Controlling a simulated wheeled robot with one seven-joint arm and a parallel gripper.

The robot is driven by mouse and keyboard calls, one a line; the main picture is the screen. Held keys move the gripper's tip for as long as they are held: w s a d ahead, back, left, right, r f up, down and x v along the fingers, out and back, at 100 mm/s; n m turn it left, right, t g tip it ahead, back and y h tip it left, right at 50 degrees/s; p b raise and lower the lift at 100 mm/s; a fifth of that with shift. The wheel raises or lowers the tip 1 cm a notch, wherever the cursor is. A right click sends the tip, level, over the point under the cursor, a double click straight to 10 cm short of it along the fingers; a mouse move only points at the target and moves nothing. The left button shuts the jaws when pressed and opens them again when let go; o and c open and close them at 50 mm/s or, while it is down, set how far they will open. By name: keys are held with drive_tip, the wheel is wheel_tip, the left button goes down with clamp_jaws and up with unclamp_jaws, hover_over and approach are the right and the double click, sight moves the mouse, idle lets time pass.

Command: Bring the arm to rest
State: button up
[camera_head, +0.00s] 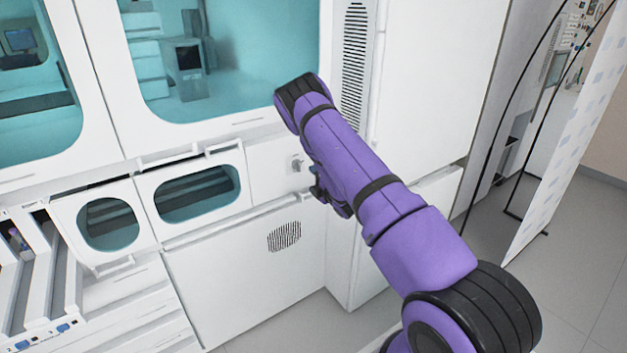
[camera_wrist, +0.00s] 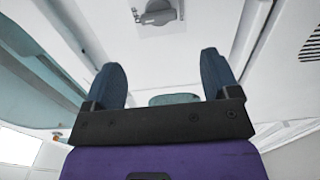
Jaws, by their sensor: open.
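My purple and black arm (camera_head: 345,165) reaches from the lower right up toward the white cabinet in the head view. Its end is close in front of the cabinet. In the wrist view my gripper (camera_wrist: 168,82) shows two dark blue fingers standing wide apart, with nothing between them. A grey fitting (camera_wrist: 158,12) on a white surface shows beyond the fingertips, apart from them. In the head view the fingers cannot be made out clearly.
The white cabinet (camera_head: 245,285) has large teal windows (camera_head: 235,60) and smaller oval windows (camera_head: 197,193). White rails (camera_head: 40,270) stand at the lower left. A tall white panel (camera_head: 435,80) is behind the arm. Grey floor (camera_head: 580,260) is open at the right, beside a patterned screen (camera_head: 575,130).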

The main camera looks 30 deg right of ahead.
drive_tip(key=shift+r, duration=0.1)
wheel_tip(320, 180, up, 18)
drive_tip(key=a+f+m+g+h, duration=0.1)
drive_tip(key=a+m+g+h, duration=0.2)
drive_tip(key=m, duration=0.5)
drive_tip(key=s+a+r+m+g, duration=0.2)
drive_tip(key=s+a+r+m, duration=0.1)
drive_tip(key=s+r, duration=0.3)
drive_tip(key=s+a+r+m+g, duration=0.1)
drive_tip(key=s+a+r+m, duration=0.15)
drive_tip(key=r, duration=0.55)
drive_tip(key=s+a+r+m+g, duration=0.1)
drive_tip(key=s+a+r, duration=0.2)
drive_tip(key=s, duration=0.3)
drive_tip(key=s+a+r+m+g+y, duration=0.1)
drive_tip(key=s+a+r, duration=0.15)
drive_tip(key=s, duration=0.35)
drive_tip(key=s+a+r+m+g, duration=0.1)
drive_tip(key=s+a+r, duration=0.15)
drive_tip(key=s, duration=0.35)
drive_tip(key=s+a+m+g, duration=0.1)
drive_tip(key=s+a+g, duration=0.1)
drive_tip(key=s, duration=0.8)
drive_tip(key=s+a+m+g+y, duration=0.1)
drive_tip(key=s+a, duration=0.2)
drive_tip(key=s, duration=0.8)
drive_tip(key=shift+s+a+r+g, duration=0.2)
drive_tip(key=shift+a+r+g, duration=0.05)
drive_tip(key=shift+a+g, duration=0.15)
drive_tip(key=shift+d, duration=0.1)
